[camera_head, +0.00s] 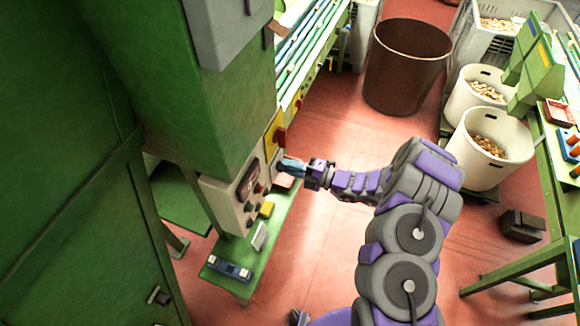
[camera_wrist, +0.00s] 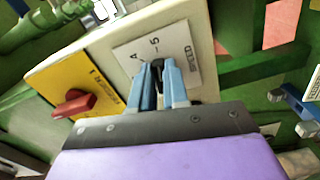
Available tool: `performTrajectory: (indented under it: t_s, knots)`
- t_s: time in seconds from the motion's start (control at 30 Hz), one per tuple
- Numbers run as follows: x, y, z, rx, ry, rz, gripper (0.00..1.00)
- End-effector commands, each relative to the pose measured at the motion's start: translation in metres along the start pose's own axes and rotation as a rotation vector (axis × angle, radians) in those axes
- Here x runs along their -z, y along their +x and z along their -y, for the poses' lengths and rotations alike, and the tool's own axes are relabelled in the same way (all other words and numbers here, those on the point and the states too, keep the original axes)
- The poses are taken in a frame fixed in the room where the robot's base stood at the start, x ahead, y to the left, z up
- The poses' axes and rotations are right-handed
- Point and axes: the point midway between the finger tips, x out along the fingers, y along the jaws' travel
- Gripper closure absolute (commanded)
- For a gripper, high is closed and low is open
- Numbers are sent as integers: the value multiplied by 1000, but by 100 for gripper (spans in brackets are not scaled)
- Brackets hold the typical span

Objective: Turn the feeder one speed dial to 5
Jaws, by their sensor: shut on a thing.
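The speed dial (camera_wrist: 158,68) is a small black knob on a pale plate (camera_wrist: 189,53) marked SPEED, with the numbers 4 and 5 visible. My gripper (camera_wrist: 157,70) is shut on the dial, its two blue fingers on either side of it. The fingers hide most of the knob and the rest of its scale, so I cannot tell its exact setting. In the head view my gripper (camera_head: 284,167) reaches left to the control box (camera_head: 228,199) on the green machine; the dial itself is hidden there.
A yellow plate with a red rotary switch (camera_wrist: 75,104) sits left of the dial in the wrist view. A green shelf (camera_head: 262,262) with small items lies below the box. A brown bin (camera_head: 407,70) and white tubs of corks (camera_head: 489,155) stand behind. Red floor between is clear.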

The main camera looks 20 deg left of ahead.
Motion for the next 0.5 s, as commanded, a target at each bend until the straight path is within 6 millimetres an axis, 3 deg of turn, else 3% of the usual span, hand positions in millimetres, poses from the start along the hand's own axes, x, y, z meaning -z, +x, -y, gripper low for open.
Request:
performTrajectory:
  t_s: [0.27,0.3,0.5]
  knots:
    - [-4,-2,1,1,0,11,100]
    - [-4,-2,1,1,0,11,82]
    - [-1,-1,0,1,0,6,63]
